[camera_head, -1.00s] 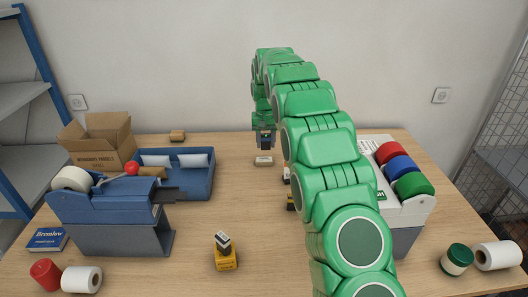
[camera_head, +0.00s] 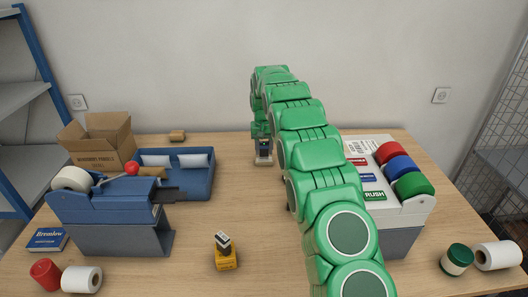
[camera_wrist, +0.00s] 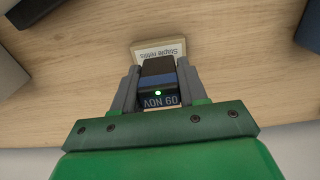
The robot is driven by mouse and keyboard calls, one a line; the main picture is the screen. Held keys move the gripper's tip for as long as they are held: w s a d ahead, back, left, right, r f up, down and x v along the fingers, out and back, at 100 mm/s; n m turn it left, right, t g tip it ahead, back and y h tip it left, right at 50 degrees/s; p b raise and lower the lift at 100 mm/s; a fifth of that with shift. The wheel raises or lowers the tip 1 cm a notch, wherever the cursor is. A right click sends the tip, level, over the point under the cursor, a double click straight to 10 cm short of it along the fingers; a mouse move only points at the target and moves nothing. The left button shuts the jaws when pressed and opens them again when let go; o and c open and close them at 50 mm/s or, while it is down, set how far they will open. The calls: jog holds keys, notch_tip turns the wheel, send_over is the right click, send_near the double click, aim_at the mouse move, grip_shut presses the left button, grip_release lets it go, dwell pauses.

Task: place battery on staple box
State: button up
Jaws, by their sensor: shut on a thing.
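My gripper (camera_head: 263,152) is shut on a dark battery (camera_wrist: 158,82) with a blue band, a small green light and partly readable print. In the wrist view the battery sits between the two grey fingers (camera_wrist: 159,76). The staple box (camera_wrist: 160,50), a small cream box marked "Staple refills", shows just beyond the battery and is partly hidden by it.
A blue tray (camera_head: 190,186) and a tape dispenser (camera_head: 110,215) stand to the left. A yellow block (camera_head: 226,260) with a small striped piece on top is near the front. A grey-white case (camera_head: 405,215) with coloured rolls stands right. The table between is clear.

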aim_at(264, 143)
jog(key=shift+f, duration=0.75)
jog(key=shift+f, duration=0.1)
jog(key=o, duration=1.1)
notch_tip(264, 143, up, 12)
jog(key=shift+r, duration=0.1)
